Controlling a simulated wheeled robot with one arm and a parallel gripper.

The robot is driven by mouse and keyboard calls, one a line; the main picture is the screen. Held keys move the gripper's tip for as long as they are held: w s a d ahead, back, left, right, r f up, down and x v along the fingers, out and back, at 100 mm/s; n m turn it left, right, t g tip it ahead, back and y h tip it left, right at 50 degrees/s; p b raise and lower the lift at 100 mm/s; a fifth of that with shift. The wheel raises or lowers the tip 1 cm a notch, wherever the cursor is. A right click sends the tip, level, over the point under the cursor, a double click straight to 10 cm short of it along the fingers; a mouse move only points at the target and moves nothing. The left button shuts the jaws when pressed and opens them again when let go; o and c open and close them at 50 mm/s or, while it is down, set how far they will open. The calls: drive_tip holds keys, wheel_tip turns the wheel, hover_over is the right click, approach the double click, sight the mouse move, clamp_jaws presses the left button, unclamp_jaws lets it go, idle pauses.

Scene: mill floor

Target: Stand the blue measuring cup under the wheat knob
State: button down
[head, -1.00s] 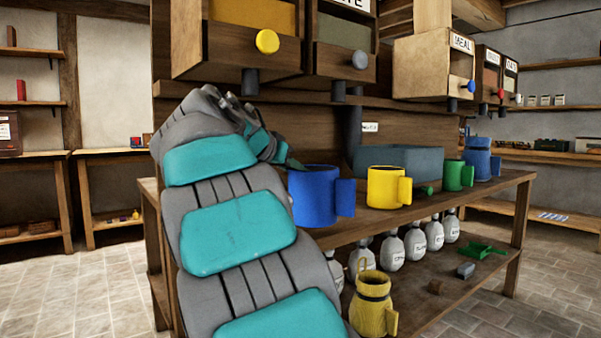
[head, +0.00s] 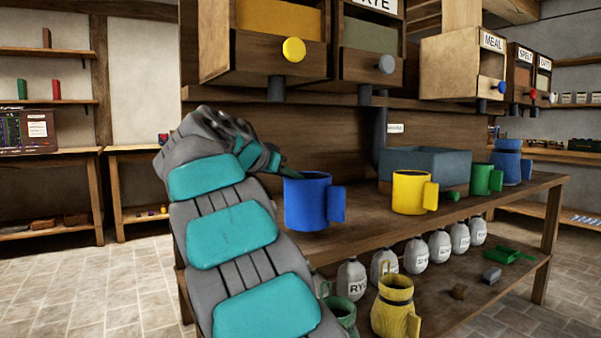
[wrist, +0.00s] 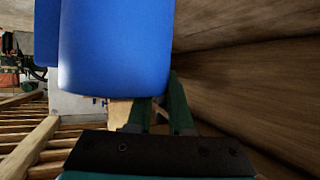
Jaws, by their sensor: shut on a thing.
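The blue measuring cup (head: 306,204), with its handle on the right, is upright at the left part of the bench in the head view. My gripper (wrist: 160,108) is shut on the cup's wall; the cup (wrist: 115,45) fills the upper middle of the wrist view. I cannot tell whether its base touches the bench. Above and slightly left of it are a bin with a yellow knob (head: 294,50) and a dark spout (head: 275,88); that bin's label is out of view. A grey knob (head: 386,64) is on the RYE bin to the right.
On the bench (head: 350,238) stand a yellow cup (head: 408,193), a grey-blue trough (head: 425,165), a green cup (head: 482,180) and a blue jug (head: 508,165). The lower shelf holds several sacks and a yellow jug (head: 394,305). MEAL bin (head: 462,70) hangs farther right.

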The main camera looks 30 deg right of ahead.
drive_tip(key=w+a+f+p, duration=0.2)
drive_tip(key=w+a+p, duration=0.1)
drive_tip(key=w, duration=0.5)
drive_tip(key=shift+a+f, duration=0.3)
drive_tip(key=shift+a, duration=0.05)
idle(0.7)
drive_tip(key=c, duration=0.7)
unclamp_jaws()
drive_tip(key=shift+c, duration=0.2)
drive_tip(key=shift+a, duration=0.1)
